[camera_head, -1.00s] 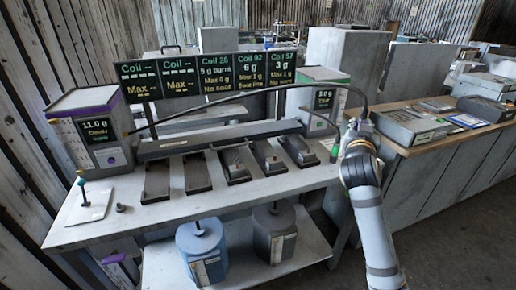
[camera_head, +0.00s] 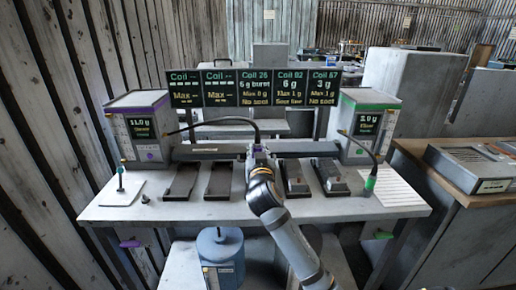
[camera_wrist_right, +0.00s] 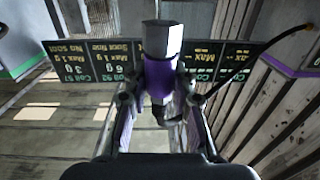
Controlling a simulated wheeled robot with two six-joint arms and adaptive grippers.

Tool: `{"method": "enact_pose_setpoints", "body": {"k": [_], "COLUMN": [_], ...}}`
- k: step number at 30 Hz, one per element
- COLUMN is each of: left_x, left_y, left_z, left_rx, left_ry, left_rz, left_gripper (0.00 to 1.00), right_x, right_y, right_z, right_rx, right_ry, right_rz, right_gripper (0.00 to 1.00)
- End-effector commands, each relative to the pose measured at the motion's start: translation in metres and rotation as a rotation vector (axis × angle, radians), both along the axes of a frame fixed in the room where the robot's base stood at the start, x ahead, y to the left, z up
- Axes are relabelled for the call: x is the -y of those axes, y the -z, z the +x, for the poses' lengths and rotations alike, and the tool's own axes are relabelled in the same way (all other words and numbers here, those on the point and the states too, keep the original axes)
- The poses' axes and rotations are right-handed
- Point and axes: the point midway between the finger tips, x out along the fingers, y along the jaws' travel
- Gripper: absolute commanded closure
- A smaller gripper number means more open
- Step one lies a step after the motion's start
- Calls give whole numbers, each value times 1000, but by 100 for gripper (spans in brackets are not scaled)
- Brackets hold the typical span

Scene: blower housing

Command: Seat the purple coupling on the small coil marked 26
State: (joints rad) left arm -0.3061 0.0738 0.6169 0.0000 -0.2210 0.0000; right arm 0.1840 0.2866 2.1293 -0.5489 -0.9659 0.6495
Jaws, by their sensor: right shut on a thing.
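My right gripper (camera_head: 258,150) is above the middle of the bench, with its arm coming up from the bottom. In the right wrist view, its fingers (camera_wrist_right: 160,115) are shut on the purple coupling (camera_wrist_right: 158,82), a pale grey body with a purple band. A black hose (camera_head: 215,123) runs from the purple-topped box to the gripper. The Coil 26 board (camera_head: 254,88) stands behind the gripper. The small coil that would sit in the middle tray is hidden behind my right arm. My left gripper is not in view.
Two empty dark trays (camera_head: 221,180) lie left of my arm, and two trays with small coils (camera_head: 331,176) lie right. The purple-topped box (camera_head: 139,128) and green-topped box (camera_head: 364,126) flank them. A green coupling (camera_head: 370,183) stands by a white sheet. A blue canister (camera_head: 221,255) is below.

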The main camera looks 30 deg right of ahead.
Motion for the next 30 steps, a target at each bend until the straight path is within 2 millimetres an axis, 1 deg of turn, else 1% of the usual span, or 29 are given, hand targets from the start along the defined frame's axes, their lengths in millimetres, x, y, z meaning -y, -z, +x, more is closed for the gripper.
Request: {"method": "enact_pose_setpoints", "body": {"k": [3,7,15,18,30], "left_x": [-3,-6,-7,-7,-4], "left_y": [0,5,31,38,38], "left_z": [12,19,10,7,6], "left_rx": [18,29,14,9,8], "left_ry": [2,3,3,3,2], "left_rz": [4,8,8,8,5], "left_gripper": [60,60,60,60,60], "right_x": [0,0,0,0,0], "right_y": [1,7,36,44,44], "right_z": [0,0,0,0,0], "right_rx": [2,1,1,1,1], "right_ry": [0,0,0,0,0], "right_rz": [-1,0,0,0,0], "right_gripper": [100,100,100,100,100]}}
